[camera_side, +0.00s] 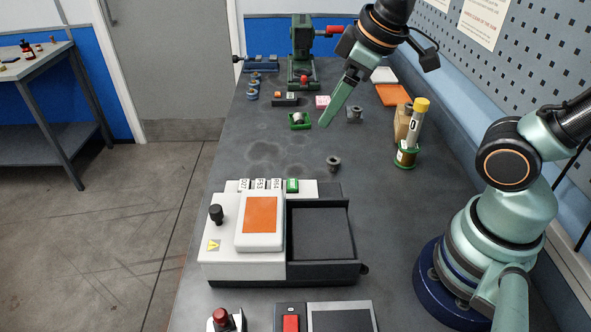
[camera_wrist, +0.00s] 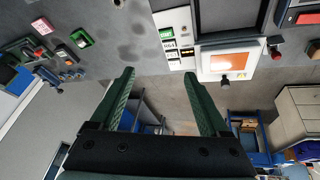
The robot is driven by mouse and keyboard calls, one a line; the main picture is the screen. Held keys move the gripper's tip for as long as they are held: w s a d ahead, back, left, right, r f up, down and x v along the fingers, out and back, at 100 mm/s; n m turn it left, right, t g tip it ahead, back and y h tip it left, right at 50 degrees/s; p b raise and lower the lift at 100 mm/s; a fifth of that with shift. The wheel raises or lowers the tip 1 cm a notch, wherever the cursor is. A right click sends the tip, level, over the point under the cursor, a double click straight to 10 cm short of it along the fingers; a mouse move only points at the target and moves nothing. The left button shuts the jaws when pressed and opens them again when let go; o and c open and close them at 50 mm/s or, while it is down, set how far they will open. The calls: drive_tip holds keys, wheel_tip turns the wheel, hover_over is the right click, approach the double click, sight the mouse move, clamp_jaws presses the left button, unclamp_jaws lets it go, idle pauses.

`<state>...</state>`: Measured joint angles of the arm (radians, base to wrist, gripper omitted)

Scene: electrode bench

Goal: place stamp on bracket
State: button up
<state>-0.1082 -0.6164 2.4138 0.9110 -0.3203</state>
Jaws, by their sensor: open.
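My gripper (camera_side: 327,123) is open and empty in the air above the far half of the bench; both green fingers show apart in the wrist view (camera_wrist: 165,78). I cannot tell for sure which thing is the stamp. A small dark flanged piece (camera_side: 333,163) stands on the bench this side of my gripper, and a similar grey piece (camera_side: 354,113) stands to its right. A small green holder (camera_side: 299,120), possibly the bracket, lies left of my fingertips with a grey part in it. The green holder also shows at upper left in the wrist view (camera_wrist: 81,38).
A white instrument with an orange screen (camera_side: 260,215) and a dark tray (camera_side: 322,235) fill the near bench. A yellow-capped tube (camera_side: 416,125) stands at the right. A green press (camera_side: 304,50) and a pink block (camera_side: 322,102) are farther back. The bench middle left is clear.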

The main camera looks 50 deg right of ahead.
drive_tip(key=d+m, duration=0.1)
drive_tip(key=m, duration=0.1)
drive_tip(key=s+d+m, duration=0.1)
drive_tip(key=d+m, duration=0.1)
drive_tip(key=m, duration=0.1)
drive_tip(key=shift+s+d+t+h, duration=0.15)
drive_tip(key=shift+s+t+h, duration=0.05)
drive_tip(key=shift+t+h, duration=0.1)
idle(0.9)
